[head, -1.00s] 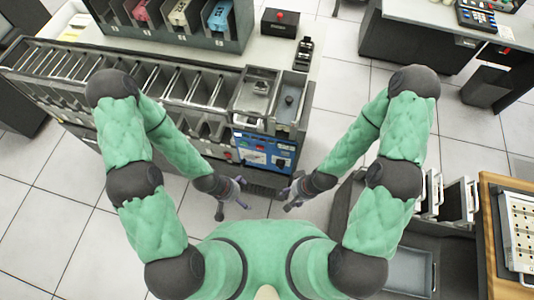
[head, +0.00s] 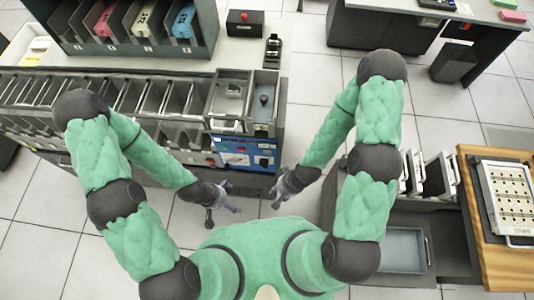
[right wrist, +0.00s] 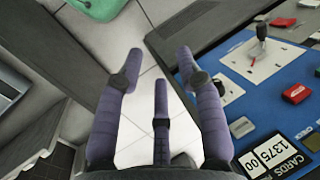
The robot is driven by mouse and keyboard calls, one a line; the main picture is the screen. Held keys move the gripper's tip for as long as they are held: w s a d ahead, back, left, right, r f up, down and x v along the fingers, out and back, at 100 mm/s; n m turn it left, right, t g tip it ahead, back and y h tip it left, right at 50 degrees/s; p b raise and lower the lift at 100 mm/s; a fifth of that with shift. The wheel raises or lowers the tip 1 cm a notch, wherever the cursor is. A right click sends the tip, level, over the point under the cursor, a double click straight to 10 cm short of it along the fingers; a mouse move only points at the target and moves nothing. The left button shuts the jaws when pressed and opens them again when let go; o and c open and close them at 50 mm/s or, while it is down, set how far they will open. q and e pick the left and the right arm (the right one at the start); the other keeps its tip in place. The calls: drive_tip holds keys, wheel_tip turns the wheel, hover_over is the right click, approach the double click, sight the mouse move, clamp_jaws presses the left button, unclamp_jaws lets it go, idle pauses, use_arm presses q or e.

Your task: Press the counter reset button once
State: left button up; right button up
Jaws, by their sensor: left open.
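The blue control panel (head: 243,152) is on the front of the grey card machine, ahead of my grippers. In the right wrist view the panel (right wrist: 262,108) fills the right side. It carries a counter display (right wrist: 272,157) labelled "CARDS", a grey button (right wrist: 242,127) beside it, a red button (right wrist: 297,93) and a toggle lever (right wrist: 262,35). I cannot read which is the reset button. My right gripper (right wrist: 160,70) is open and empty, its fingers left of the panel and apart from the buttons. My left gripper (head: 222,207) is open and empty, below the panel in the head view.
The machine's row of card pockets (head: 110,95) runs to the left. A box with a red button (head: 245,22) stands on the counter behind. A grey tray (head: 403,248) and a wooden table (head: 474,215) are at the right. Tiled floor (head: 320,50) is clear beyond the machine's right side.

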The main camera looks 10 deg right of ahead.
clamp_jaws()
idle(1.0)
